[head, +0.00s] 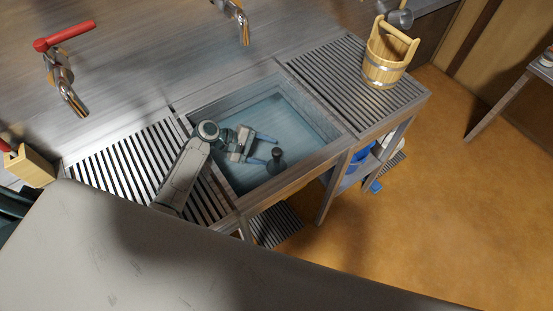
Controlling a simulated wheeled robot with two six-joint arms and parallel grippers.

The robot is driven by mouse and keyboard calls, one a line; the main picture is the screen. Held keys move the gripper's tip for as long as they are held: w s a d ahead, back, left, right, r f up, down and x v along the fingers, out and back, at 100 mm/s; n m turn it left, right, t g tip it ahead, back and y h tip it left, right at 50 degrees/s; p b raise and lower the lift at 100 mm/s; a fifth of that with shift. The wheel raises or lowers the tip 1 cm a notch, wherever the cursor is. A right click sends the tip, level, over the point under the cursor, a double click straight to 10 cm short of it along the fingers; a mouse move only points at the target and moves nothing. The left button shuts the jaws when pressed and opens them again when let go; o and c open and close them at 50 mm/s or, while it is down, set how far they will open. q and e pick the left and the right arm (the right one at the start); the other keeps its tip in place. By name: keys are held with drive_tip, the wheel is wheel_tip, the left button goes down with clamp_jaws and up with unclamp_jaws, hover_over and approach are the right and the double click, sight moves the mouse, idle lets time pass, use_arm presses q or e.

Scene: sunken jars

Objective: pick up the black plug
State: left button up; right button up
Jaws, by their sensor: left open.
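The black plug (276,159) is a small dark piece in the water-filled sink basin (328,133), near the basin's front wall. My left gripper (270,147) reaches into the basin from the left. It is open, with its two bluish fingers apart and pointing right. The plug is at the tip of the nearer finger; I cannot tell whether they touch. My right gripper is not in view.
Slatted drainboards flank the basin on the left (130,170) and right (335,75). A wooden bucket (386,62) stands on the right one. Taps with a red handle (64,36) are at the back left. A wooden box (30,167) sits far left.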

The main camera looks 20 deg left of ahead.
sight(277, 159)
use_arm(q)
drive_tip(key=shift+x, duration=1.05)
drive_tip(key=shift+w+d+f, duration=0.1)
drive_tip(key=shift+d, duration=0.05)
drive_tip(key=shift+c, duration=1.4)
clamp_jaws()
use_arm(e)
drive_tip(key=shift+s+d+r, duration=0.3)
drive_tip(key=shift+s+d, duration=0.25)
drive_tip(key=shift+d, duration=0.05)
